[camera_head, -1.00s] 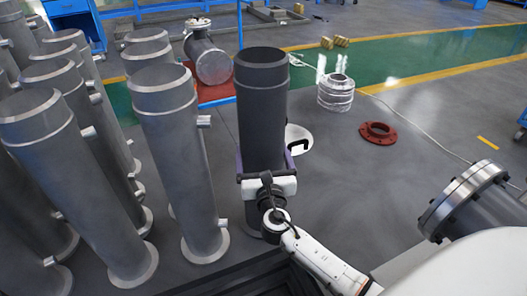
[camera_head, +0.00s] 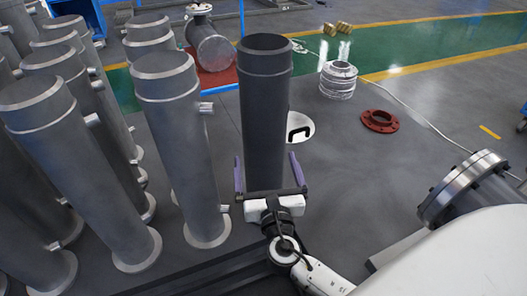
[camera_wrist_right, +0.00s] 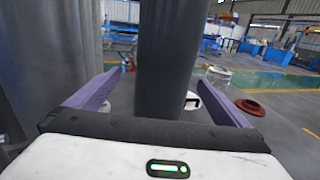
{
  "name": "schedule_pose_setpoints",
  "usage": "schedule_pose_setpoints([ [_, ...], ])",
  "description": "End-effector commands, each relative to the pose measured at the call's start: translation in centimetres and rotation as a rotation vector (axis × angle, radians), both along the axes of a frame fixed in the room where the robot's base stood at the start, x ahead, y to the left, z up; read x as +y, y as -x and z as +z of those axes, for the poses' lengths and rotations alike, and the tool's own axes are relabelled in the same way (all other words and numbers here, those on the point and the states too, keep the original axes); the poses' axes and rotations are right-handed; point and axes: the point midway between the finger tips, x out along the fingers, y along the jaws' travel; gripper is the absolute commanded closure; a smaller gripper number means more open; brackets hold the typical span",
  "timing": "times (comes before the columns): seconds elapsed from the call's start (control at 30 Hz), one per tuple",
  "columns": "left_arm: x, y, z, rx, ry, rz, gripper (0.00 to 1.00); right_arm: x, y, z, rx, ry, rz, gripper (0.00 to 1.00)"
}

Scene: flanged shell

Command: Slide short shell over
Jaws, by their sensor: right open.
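The short shell is a dark grey upright cylinder (camera_head: 265,110), open at the top, standing in the middle of the head view. My right gripper (camera_head: 266,162) is open low at its near side, with one purple finger on each side of the shell in the picture. In the right wrist view the shell (camera_wrist_right: 165,60) rises beyond the palm, between the spread fingers (camera_wrist_right: 160,80), with a visible gap to each finger. How far the fingers reach along its sides is hard to tell. The shell's foot is hidden behind the gripper. My left gripper is out of view.
Several tall grey flanged shells (camera_head: 180,140) stand close on the left. A red flange ring (camera_head: 380,121), a wrapped silver part (camera_head: 338,80) and a white disc (camera_head: 300,127) lie to the right. A large flanged pipe (camera_head: 462,188) is at right. Floor between is clear.

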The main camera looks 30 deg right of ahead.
Motion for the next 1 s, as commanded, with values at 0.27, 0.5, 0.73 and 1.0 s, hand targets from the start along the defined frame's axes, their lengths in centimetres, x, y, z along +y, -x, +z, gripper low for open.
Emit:
schedule_pose_setpoints([
  [0.27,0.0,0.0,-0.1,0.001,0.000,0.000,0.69,0.3,0.9,0.1,-0.002,0.001,-0.003,0.00],
  [0.5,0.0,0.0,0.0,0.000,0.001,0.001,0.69,0.3,1.0,-0.2,0.000,-0.017,-0.003,0.00],
  [0.73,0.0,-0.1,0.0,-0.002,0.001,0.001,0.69,1.1,3.7,-6.1,0.022,-0.501,-0.013,0.00],
  [1.0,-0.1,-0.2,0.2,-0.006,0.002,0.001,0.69,7.1,12.9,-16.2,-0.007,-1.749,-0.352,0.00],
])
